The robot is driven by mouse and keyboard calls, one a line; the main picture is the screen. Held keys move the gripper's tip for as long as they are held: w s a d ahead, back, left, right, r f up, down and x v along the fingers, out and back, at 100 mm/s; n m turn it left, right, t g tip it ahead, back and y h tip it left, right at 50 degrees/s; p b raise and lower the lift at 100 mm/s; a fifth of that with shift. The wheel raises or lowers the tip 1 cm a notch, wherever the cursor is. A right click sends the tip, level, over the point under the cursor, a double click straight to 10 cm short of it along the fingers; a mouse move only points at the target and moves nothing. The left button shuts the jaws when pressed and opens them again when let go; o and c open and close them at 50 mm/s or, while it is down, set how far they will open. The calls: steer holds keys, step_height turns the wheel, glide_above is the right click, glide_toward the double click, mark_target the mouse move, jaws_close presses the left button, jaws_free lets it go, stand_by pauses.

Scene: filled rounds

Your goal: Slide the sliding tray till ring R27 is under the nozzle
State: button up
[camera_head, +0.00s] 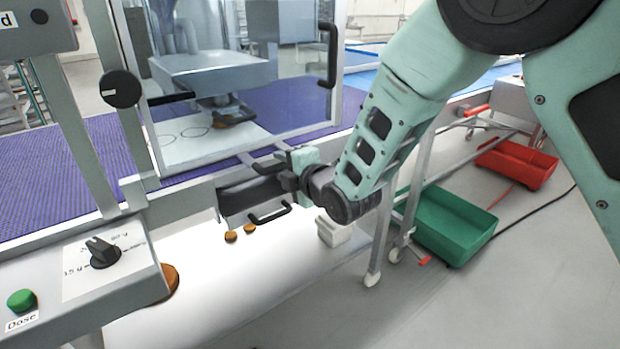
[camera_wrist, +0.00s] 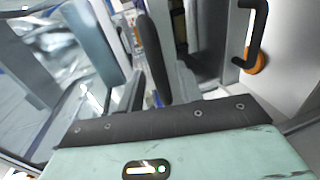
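The sliding tray (camera_head: 196,151) is a pale plate behind the glass door in the head view. Dark ring outlines are drawn on it; no ring label is readable, so I cannot tell which is R27. The nozzle (camera_head: 219,107) hangs over the tray's right part, with something orange-brown right below it. My gripper (camera_head: 268,166) is outside the machine, at the front near the tray's rods. In the wrist view its two fingers (camera_wrist: 127,58) stand apart with a gap between them, and I see nothing clearly held. Whether a finger touches the tray's handle is hidden.
The glass door has a black handle (camera_head: 330,55). A lower black handle (camera_head: 269,214) is below my gripper. A dial (camera_head: 103,251) and green button (camera_head: 21,299) are at the left. A green bin (camera_head: 447,225) and red bin (camera_head: 518,165) stand on the floor at the right.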

steer(key=b+v, duration=0.1)
steer(key=v, duration=1.5)
steer(key=shift+a+r, duration=0.1)
steer(key=s+d+r+m+g+h+p, duration=0.2)
steer(key=s+d+m+g+h+p, duration=0.2)
steer(key=s, duration=0.8)
steer(key=s+d+r+m+g+h+p, duration=0.3)
steer(key=s+d+m+g+h+p, duration=0.1)
steer(key=s+m+g, duration=0.5)
steer(key=s+m+p, duration=0.1)
steer(key=s+m, duration=0.1)
steer(key=m, duration=0.2)
steer(key=shift+s+d+r, duration=0.2)
steer(key=shift+s+d, duration=0.1)
steer(key=shift+s, duration=0.1)
